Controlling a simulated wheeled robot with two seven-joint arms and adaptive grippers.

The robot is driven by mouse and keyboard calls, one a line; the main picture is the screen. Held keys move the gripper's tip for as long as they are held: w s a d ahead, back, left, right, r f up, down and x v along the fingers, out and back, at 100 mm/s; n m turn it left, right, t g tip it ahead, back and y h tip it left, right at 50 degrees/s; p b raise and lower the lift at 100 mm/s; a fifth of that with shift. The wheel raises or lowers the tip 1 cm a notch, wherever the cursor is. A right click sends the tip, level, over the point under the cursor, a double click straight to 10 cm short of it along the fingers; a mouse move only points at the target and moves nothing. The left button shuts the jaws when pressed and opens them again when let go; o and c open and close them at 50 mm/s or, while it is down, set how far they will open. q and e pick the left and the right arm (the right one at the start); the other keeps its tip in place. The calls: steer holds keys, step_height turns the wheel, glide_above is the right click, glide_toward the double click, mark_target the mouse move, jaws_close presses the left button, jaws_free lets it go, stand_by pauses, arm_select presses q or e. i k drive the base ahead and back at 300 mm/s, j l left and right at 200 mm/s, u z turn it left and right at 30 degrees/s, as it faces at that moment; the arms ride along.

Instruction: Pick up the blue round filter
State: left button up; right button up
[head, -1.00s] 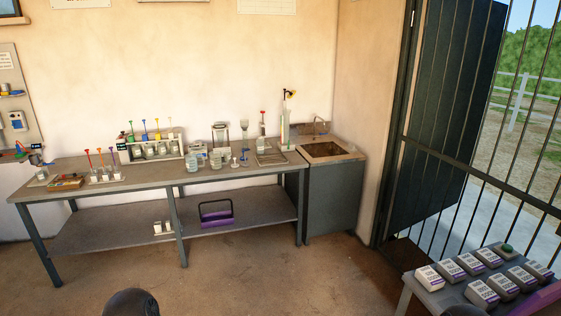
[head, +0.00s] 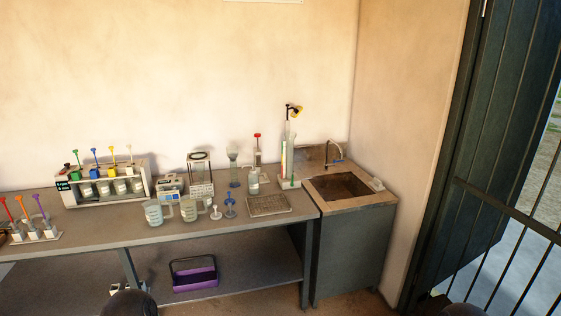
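A small blue item with a round base and an upright stem (head: 230,207), which looks like the blue round filter, stands on the workbench (head: 150,232) in the head view. It is just right of a similar white item (head: 215,212) and left of a metal tray (head: 268,205). Neither of my grippers is in view. Only dark rounded parts of me show at the bottom edge, well short of the bench.
Measuring jugs (head: 154,213) stand left of the filter. A sink (head: 345,187) is at the right, then a barred gate (head: 500,205). A purple basket (head: 193,275) sits on the lower shelf.

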mark_target(230, 200)
steer(key=i+l+u, duration=0.1)
steer(key=i+u, duration=0.35)
steer(key=i+l+u, duration=0.45)
steer(key=i, duration=0.15)
steer(key=i+l+u, duration=0.45)
steer(key=i+j, duration=0.05)
steer(key=j, duration=0.05)
